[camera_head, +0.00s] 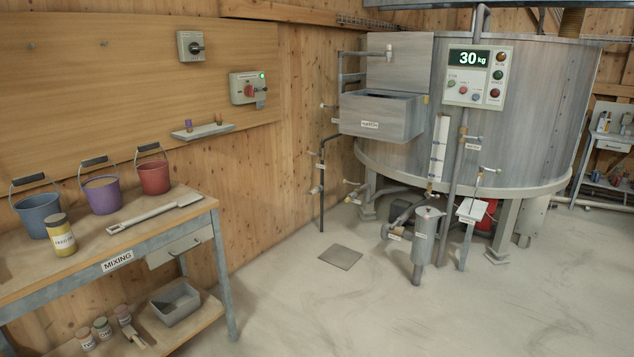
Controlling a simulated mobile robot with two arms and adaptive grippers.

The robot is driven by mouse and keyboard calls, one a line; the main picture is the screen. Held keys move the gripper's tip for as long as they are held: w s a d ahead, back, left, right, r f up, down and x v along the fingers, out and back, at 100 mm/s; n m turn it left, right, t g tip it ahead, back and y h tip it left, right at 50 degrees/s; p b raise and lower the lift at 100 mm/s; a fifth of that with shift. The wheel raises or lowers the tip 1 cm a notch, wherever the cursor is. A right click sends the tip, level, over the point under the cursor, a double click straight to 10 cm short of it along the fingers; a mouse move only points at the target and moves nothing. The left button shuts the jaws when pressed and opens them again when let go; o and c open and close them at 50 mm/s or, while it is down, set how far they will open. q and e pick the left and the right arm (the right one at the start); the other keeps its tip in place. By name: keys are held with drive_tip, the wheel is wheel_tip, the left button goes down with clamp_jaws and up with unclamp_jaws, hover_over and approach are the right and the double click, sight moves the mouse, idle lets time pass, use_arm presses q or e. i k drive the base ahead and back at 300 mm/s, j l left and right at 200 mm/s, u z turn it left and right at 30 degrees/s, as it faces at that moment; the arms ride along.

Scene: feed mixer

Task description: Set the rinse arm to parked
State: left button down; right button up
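A pipe arm with a pale end piece (388,52) reaches sideways above the open box labelled HATCH (372,124), on the front of the big mixer tank (550,100). It looks like the rinse arm, but I can read no label on it. It stands roughly level, against the grey panel behind the box. A dark vertical pipe with small valve handles (321,190) runs down left of the hatch. Neither of my grippers is in view.
A MIXING bench (190,217) with three buckets, a jar and a paddle stands at left. A control panel (477,76) reads 30 kg. A small canister (426,228) and stand (468,211) are before the tank. The floor in front is open, with a drain plate (339,257).

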sight(341, 53)
drive_tip(key=i, duration=0.6)
drive_tip(key=i+j+z, duration=0.15)
drive_tip(key=i, duration=1.1)
drive_tip(key=i+j+z, duration=0.15)
drive_tip(key=i, duration=0.5)
drive_tip(key=i+j+z, duration=0.3)
drive_tip(key=i+z, duration=0.15)
drive_tip(key=i, duration=0.15)
drive_tip(key=i+j+z, duration=0.95)
drive_tip(key=j, duration=0.3)
